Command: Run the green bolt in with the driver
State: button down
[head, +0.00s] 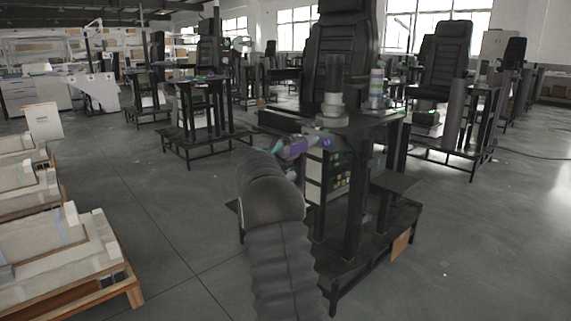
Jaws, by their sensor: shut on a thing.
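My arm, in a dark ribbed sleeve, rises from the bottom middle of the head view and hides part of what lies behind it. Past its bend is my gripper (316,138), small and dark, at the front edge of the black lift-column stand (385,121). It is shut on a purple and teal tool (298,146), which looks like the driver and lies roughly level. The tool's tip and its contact with the stand cannot be made out. I cannot pick out the green bolt for sure.
A striped cylinder (376,88) and a grey cylinder on a pale base (333,104) stand on the stand's top. A black seat (338,45) rises behind. Wooden pallets (75,268) are at left. The floor between is clear.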

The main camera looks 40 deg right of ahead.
jog(key=shift+d+r, duration=0.15)
jog(key=shift+d, duration=0.45)
dwell(2.6)
jog(key=shift+a, duration=0.1)
jog(key=shift+s+a+b, duration=0.2)
jog(key=shift+a+b, duration=0.75)
jog(key=shift+a, duration=1.55)
